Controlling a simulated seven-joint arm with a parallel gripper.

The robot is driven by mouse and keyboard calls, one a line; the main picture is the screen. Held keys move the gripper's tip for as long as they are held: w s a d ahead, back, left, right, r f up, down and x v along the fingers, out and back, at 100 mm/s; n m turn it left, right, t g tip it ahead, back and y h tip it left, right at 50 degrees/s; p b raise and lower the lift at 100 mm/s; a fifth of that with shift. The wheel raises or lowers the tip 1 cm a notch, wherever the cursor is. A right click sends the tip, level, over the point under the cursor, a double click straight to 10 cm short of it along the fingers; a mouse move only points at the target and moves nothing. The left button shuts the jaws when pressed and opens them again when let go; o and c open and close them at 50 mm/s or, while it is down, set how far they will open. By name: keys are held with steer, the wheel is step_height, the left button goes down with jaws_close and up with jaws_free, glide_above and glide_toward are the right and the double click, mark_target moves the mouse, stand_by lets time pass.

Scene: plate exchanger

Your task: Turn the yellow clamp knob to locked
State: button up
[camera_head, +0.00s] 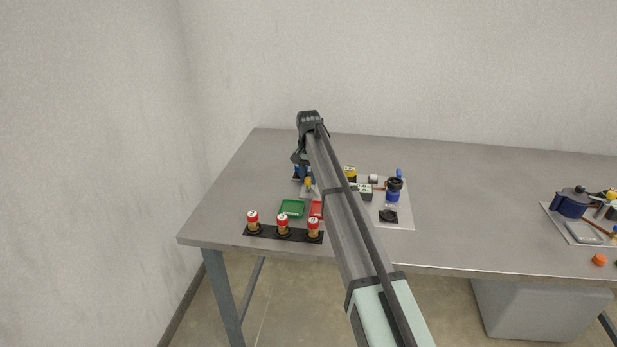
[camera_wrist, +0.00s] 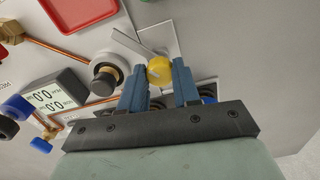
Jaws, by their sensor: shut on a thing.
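The yellow clamp knob (camera_wrist: 159,69) is round, with a pale mark on its face, and sits at a light grey plate in the wrist view. My gripper (camera_wrist: 158,72) has its two blue fingers on either side of the knob and is shut on it. A grey lever-like bar (camera_wrist: 130,43) lies just left of the knob. In the head view the yellow knob (camera_head: 308,182) shows small below my gripper (camera_head: 303,177), near the left end of the equipment. My arm hides part of the equipment there. I cannot read the knob's locked or unlocked position.
A display box (camera_wrist: 52,97), copper pipes and a round black-and-brass fitting (camera_wrist: 104,78) lie left of the knob. A green tray (camera_head: 292,208), a red tray (camera_head: 317,209) and three red-topped containers on a black strip (camera_head: 268,234) stand nearer the front. The table's left side (camera_head: 240,190) is clear.

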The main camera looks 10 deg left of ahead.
mark_target(308, 179)
steer(key=n, duration=0.5)
steer(key=shift+n, duration=0.4)
steer(key=n, duration=0.4)
steer(key=shift+n, duration=0.3)
steer(key=o, duration=1.1)
steer(key=shift+c, duration=0.2)
steer(key=shift+r, duration=0.1)
step_height(308, 179, up, 14)
steer(key=shift+f, duration=0.2)
